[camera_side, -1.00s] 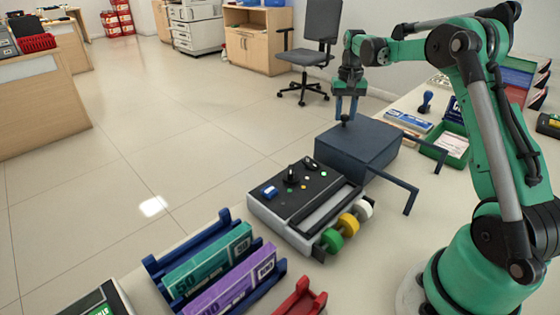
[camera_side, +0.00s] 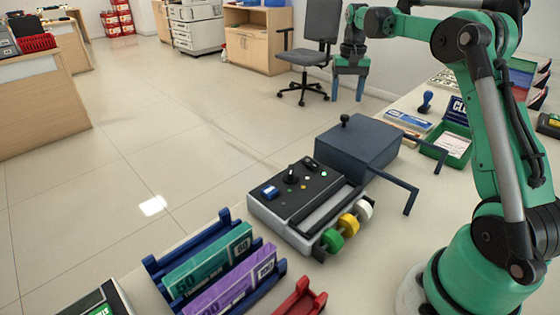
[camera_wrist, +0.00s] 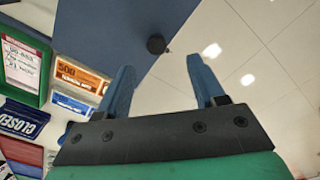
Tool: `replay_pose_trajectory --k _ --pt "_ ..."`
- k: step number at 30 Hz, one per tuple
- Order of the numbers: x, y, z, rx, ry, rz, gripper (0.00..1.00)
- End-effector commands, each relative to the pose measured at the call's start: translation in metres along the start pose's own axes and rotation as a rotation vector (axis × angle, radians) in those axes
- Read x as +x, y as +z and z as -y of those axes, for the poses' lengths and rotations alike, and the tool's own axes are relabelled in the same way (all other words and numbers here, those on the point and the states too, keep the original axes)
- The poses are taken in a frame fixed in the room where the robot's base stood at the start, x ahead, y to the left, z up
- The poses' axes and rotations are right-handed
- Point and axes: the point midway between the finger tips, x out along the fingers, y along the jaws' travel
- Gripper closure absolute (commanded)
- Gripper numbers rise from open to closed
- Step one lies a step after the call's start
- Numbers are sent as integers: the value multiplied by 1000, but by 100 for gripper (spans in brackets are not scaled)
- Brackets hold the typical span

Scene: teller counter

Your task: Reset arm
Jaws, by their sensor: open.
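My gripper (camera_side: 347,88) is open and empty, raised in the air above and behind the dark blue box in the side view. Its two blue fingers stand apart in the wrist view (camera_wrist: 168,92). The dark blue box (camera_side: 358,148) sits on the counter with its lid closed. My gripper touches nothing.
A black console (camera_side: 303,190) with several knobs and coloured rollers stands in front of the box. Blue racks (camera_side: 152,265) hold banknote packs. A green tray (camera_side: 462,130), a stamp (camera_side: 425,102) and a CLOSED sign (camera_side: 457,109) lie to the right. The air around my gripper is clear.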

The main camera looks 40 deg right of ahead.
Motion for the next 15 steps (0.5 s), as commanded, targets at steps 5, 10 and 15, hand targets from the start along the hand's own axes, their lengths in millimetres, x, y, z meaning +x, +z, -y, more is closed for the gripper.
replay_pose_trajectory --k 5,10,15 --pt "-6 0 0 0 0 0 38" --pt "-6 0 0 0 0 0 38" --pt "-12 8 9 -32 -5 -21 38"
